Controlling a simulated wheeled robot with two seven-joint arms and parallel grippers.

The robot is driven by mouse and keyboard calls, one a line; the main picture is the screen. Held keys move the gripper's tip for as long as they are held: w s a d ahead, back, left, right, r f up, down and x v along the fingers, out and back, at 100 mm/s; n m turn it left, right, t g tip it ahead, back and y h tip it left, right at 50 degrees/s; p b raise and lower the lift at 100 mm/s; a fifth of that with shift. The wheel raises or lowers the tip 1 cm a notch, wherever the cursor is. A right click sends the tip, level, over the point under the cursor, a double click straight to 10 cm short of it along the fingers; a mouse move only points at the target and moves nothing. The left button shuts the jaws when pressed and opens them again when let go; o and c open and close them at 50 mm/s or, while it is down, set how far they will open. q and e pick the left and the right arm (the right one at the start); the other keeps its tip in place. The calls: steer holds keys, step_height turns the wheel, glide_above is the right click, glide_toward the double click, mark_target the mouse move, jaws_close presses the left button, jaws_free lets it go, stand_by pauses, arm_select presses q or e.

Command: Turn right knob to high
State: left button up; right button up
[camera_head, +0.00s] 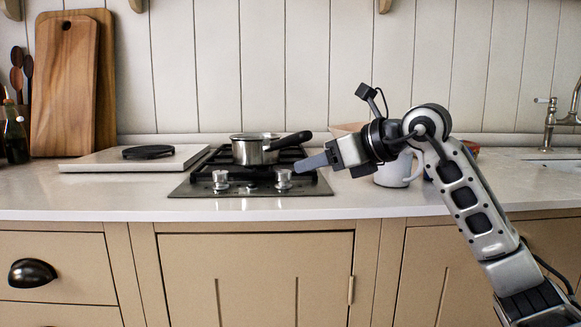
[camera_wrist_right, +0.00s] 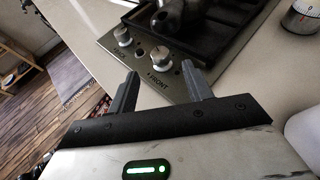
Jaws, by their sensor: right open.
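The right knob (camera_head: 283,179), a silver cylinder, stands at the front right of the black-and-steel hob (camera_head: 250,189). The left knob (camera_head: 220,180) stands at the front left. My right gripper (camera_head: 309,162) comes in from the right, just right of and above the right knob, and looks apart from it. In the right wrist view its two fingers (camera_wrist_right: 159,67) are spread and empty, with the right knob (camera_wrist_right: 163,57) showing beyond the gap and a FRONT label beside it. The left knob (camera_wrist_right: 122,36) is farther off. My left gripper is not in view.
A steel saucepan (camera_head: 252,149) with a black handle pointing right sits on the hob behind the knobs. A white mug (camera_head: 394,172) stands under my right wrist. A pale board (camera_head: 130,162) with a black disc lies left. The counter front (camera_head: 120,200) is clear.

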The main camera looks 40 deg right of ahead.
mark_target(287, 171)
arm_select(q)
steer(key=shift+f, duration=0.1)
arm_select(e)
steer(key=x, duration=0.7)
